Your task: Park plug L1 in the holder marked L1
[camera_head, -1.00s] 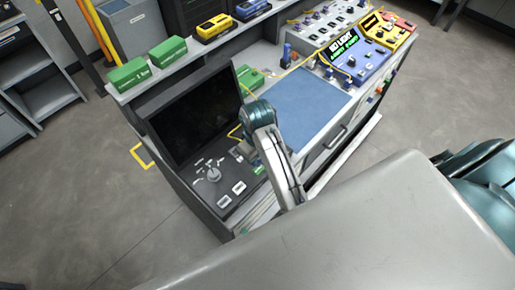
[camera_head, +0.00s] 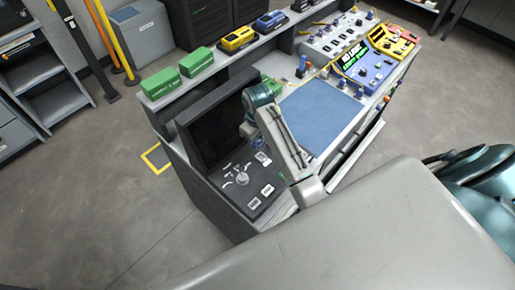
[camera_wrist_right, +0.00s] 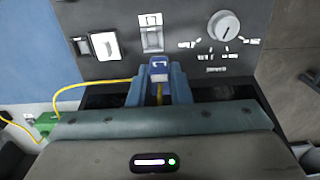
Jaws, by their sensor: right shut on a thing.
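My right gripper (camera_wrist_right: 159,82) is shut on a small blue plug (camera_wrist_right: 159,69) with a white mark on its top; I cannot read the mark surely. A yellow cable hangs from the plug between the fingers. In the head view my right gripper (camera_head: 246,130) is over the dark console, in front of its screen, and the plug is hidden there. In the wrist view the plug is just short of a light grey fitting (camera_wrist_right: 151,39) on the console panel; I cannot tell whether this is a holder. No holder marked L1 can be read. My left gripper is not in view.
The console panel has a round knob (camera_head: 242,179) and white switches. A blue mat (camera_head: 318,117) lies to its right. Green boxes (camera_head: 162,83) stand on the back shelf. A device with a lit green display (camera_head: 355,57) and several small fittings are at the far right.

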